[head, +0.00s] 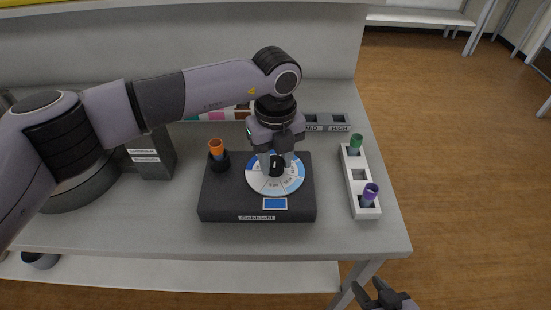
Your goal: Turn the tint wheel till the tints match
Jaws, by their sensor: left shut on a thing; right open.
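The tint wheel (260,185) lies on top of the dark analyser box (221,204) and carries pale to mid-blue segments with small labels. My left gripper (276,168) points down and is shut on the black knob (277,160) at the wheel's middle. The gripper and arm hide the wheel's far part. A blue window (275,204) shows on the box in front of the wheel. An orange-capped tube (216,148) stands in a black holder at the box's back left. My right gripper (376,290) is open and empty, off the table's front right.
A white rack (358,176) at the right holds a green-capped tube (356,143) and a purple-capped tube (369,193), with an empty slot between them. Grey bins marked MID and HIGH (339,121) stand behind. A dark labelled block (151,156) stands left. The table's front strip is clear.

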